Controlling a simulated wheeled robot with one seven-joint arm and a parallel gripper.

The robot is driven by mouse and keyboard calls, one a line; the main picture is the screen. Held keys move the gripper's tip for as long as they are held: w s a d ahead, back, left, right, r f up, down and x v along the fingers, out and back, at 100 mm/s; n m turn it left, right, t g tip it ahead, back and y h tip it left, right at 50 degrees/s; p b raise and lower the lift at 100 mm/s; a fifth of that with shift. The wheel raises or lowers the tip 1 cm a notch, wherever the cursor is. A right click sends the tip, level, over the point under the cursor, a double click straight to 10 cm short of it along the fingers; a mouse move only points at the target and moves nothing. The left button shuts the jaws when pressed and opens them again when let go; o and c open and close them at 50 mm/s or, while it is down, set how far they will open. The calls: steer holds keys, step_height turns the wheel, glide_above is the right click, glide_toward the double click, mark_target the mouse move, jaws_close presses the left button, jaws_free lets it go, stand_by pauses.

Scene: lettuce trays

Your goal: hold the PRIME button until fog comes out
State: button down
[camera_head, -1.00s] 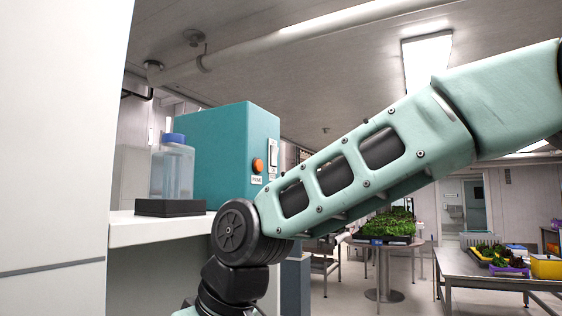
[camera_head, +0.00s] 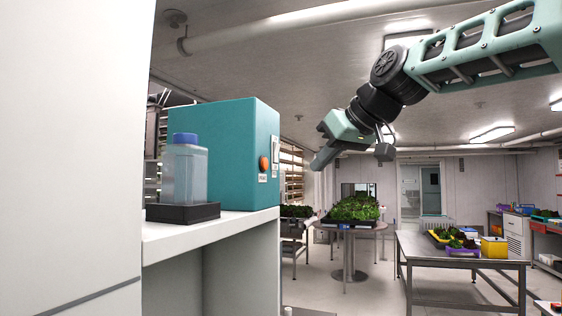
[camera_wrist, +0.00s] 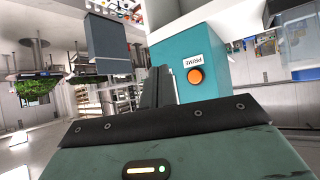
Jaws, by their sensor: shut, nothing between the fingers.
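The teal machine (camera_head: 225,150) stands on a white counter (camera_head: 230,228). Its orange round button (camera_head: 264,163) is on the side facing my arm, above a small label. In the wrist view the button (camera_wrist: 195,76) is fully visible and its label (camera_wrist: 193,61) reads PRIME, upside down. My gripper (camera_head: 320,163) is raised right of the machine, with a clear gap to the button. Its shut, empty dark fingers (camera_wrist: 156,88) show in the wrist view left of the button. A clear bottle (camera_head: 185,173) with a blue cap stands on a black base before the machine.
A white wall (camera_head: 70,150) fills the left of the head view. A metal table (camera_head: 460,262) holds colored trays at right. The air between gripper and machine is free.

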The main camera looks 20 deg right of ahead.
mark_target(265, 164)
steer(key=shift+d+r, duration=0.3)
steer(key=shift+d, duration=0.05)
steer(key=shift+a, duration=0.1)
steer(key=w+a+p, duration=0.3)
steer(key=w+a, duration=0.2)
steer(key=a, duration=0.2)
stand_by(0.4)
steer(key=shift+w+a+p, duration=0.1)
steer(key=shift+w+p, duration=0.1)
steer(key=shift+p, duration=0.1)
stand_by(1.6)
steer(key=shift+w+a, duration=0.15)
steer(key=shift+a, duration=0.05)
steer(key=shift+w+a, duration=0.25)
steer(key=shift+a, duration=0.15)
stand_by(0.8)
steer(key=shift+d, duration=0.1)
stand_by(2.2)
steer(key=shift+s+d, duration=0.5)
steer(key=shift+d, duration=0.1)
